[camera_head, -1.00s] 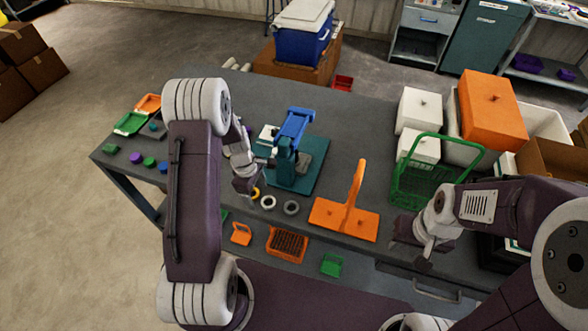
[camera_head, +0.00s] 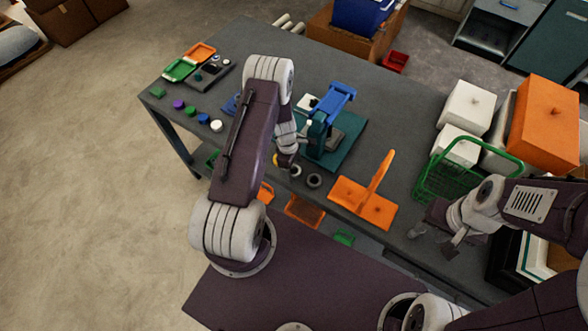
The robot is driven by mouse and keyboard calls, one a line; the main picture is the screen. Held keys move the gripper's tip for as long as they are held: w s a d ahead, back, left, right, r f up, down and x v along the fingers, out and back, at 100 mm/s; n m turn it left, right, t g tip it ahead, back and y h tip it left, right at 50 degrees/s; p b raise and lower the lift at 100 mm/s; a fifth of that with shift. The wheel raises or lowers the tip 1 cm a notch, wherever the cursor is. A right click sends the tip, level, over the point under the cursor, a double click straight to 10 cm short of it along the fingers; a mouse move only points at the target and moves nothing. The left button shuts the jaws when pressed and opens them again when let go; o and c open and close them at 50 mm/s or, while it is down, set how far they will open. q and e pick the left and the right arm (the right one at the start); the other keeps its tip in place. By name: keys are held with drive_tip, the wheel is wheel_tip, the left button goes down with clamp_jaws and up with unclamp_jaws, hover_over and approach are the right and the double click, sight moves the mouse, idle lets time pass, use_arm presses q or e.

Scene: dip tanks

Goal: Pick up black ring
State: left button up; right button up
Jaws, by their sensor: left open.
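A dark grey to black ring (camera_head: 314,180) lies flat on the grey table, in front of the teal press base. A white ring (camera_head: 296,171) lies just left of it. A yellow ring is mostly hidden by my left gripper; only a bit of yellow shows. My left gripper (camera_head: 285,163) is open and points down by the white and yellow rings, left of the dark ring and not around it. My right gripper (camera_head: 446,246) is over the table's right part, far from the rings; its jaws are too unclear to judge.
The teal and blue press (camera_head: 328,115) stands just behind the rings. An orange handled plate (camera_head: 362,203) is to their right, with a green basket (camera_head: 468,178) beyond. Orange and green bins (camera_head: 305,211) hang at the front edge. Colored caps (camera_head: 190,112) lie far left.

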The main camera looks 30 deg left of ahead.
use_arm(q)
drive_tip(key=shift+s+a+f, duration=0.1)
drive_tip(key=shift+s+f, duration=0.05)
drive_tip(key=shift+f, duration=0.2)
drive_tip(key=shift+w, duration=0.2)
drive_tip(key=c, duration=0.8)
clamp_jaws()
drive_tip(key=shift+r, duration=0.1)
